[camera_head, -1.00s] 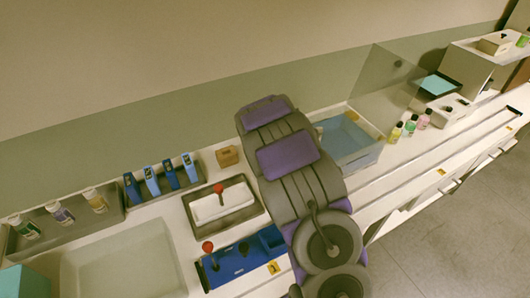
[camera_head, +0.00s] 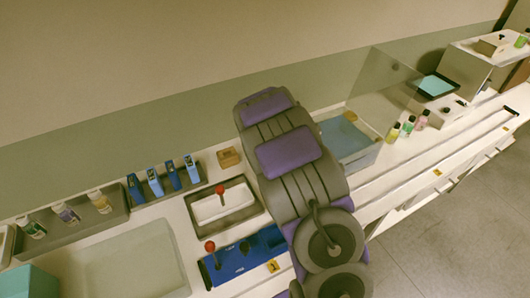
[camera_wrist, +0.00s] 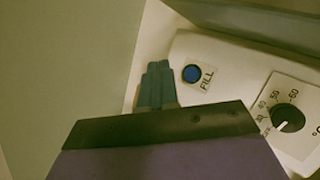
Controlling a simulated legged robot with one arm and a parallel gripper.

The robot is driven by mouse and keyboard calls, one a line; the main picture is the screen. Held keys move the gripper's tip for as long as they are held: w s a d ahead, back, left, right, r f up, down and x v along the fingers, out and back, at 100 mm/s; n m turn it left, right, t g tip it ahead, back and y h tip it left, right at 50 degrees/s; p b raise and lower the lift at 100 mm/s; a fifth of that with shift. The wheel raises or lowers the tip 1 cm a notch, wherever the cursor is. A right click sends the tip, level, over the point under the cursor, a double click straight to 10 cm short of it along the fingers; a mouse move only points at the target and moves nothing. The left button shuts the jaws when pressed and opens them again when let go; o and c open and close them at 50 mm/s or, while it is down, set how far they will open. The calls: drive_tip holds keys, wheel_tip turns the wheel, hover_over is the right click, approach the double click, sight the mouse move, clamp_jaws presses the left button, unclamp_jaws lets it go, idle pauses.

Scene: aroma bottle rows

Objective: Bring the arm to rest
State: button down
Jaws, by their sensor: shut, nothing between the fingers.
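My gripper (camera_wrist: 157,84) shows in the wrist view with its dark fingers together and nothing between them. It is in front of a white panel (camera_wrist: 222,52) with a blue button (camera_wrist: 192,73) marked FILL and a black dial (camera_wrist: 287,117) to the right. I cannot tell whether the fingertips touch anything. In the head view my grey and purple arm stretches up across the middle of the bench, and the gripper itself is not visible there.
A clear panel (camera_head: 385,88) stands behind the bottles. Open floor (camera_head: 460,220) lies at right.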

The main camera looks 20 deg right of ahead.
idle(0.4)
drive_tip(key=s+a+r+m+g, duration=0.25)
drive_tip(key=s+r+m, duration=0.35)
drive_tip(key=s, duration=0.4)
drive_tip(key=s+a+r+m+g, duration=0.2)
drive_tip(key=s+a+r+m, duration=0.3)
drive_tip(key=s, duration=0.4)
drive_tip(key=s+a+r+m+g+y, duration=0.1)
drive_tip(key=s+a+m, duration=0.3)
drive_tip(key=s, duration=0.6)
drive_tip(key=s+a+r+m+g+y, duration=0.1)
drive_tip(key=s+a+r+m+g, duration=0.1)
drive_tip(key=s, duration=0.8)
drive_tip(key=s+a+r+m+g+y, duration=0.1)
drive_tip(key=s+a+m, duration=0.4)
drive_tip(key=s, duration=0.5)
drive_tip(key=shift+a+r+m+g, duration=0.3)
drive_tip(key=shift+r+g, duration=0.4)
drive_tip(key=shift+g, duration=0.25)
